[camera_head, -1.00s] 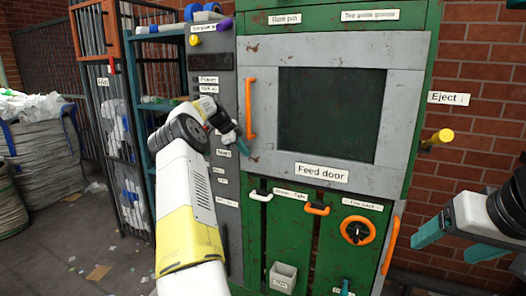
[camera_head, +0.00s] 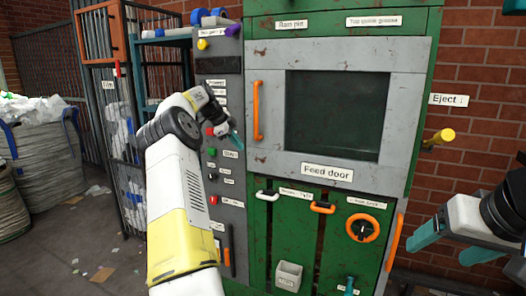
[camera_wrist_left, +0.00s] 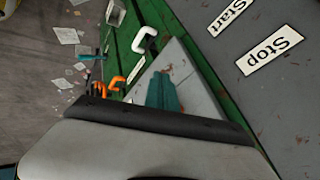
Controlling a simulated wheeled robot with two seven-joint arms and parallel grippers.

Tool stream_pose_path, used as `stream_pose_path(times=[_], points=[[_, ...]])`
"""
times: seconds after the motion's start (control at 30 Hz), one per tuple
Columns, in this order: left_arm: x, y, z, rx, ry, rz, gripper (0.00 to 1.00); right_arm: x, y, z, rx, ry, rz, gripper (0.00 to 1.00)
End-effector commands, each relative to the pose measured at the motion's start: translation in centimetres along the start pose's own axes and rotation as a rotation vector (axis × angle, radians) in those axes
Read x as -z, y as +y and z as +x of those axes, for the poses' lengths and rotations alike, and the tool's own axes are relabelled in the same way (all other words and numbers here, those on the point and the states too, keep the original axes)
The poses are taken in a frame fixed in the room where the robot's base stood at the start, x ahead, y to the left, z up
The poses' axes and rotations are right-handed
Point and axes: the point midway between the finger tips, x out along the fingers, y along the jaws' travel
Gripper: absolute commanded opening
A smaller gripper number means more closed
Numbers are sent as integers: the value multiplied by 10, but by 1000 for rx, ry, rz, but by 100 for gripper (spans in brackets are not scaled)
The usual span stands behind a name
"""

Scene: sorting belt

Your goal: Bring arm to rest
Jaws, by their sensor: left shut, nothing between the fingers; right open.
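My left arm reaches up from the bottom of the head view. Its left gripper (camera_head: 236,141), with teal fingers, is shut and empty in front of the grey control panel (camera_head: 222,160), to the left of the feed door. In the left wrist view its teal fingers (camera_wrist_left: 162,92) are together, with the Stop label (camera_wrist_left: 269,51) and Start label (camera_wrist_left: 230,16) on the panel beside them. I cannot tell whether they touch the panel. My right gripper (camera_head: 446,246) is open and empty at the right edge of the head view, its teal fingers apart.
A yellow eject knob (camera_head: 440,137) sticks out on the right. A wire cage (camera_head: 120,150) and white sacks (camera_head: 45,150) stand left.

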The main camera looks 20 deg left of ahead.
Motion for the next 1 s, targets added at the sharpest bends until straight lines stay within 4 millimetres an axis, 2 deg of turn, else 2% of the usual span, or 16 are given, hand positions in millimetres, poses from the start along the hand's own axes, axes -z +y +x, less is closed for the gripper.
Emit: stream_pose_path(times=[0.03,0.2,0.47,0.57,0.67,0.7,0.8,0.9,1.0], points=[[-1,-2,-10,4,-2,-1,0,0,0,0,0,0,0,75],[-3,-2,-30,1,-1,-1,0,0,0,0,0,0,0,75],[2,-2,-37,-3,-3,-1,0,0,0,0,0,0,0,75],[30,2,-41,-14,-16,-11,0,0,0,0,0,0,0,75],[80,15,-49,-32,-48,-47,0,0,0,0,0,0,0,75],[103,25,-53,-38,-66,-69,0,0,0,0,0,0,0,75],[156,56,-66,-43,-113,-144,0,0,0,0,0,0,0,75],[195,94,-81,-31,-156,-234,0,0,0,0,0,0,0,75],[224,138,-97,-9,-188,-336,0,0,0,0,0,0,0,75]])
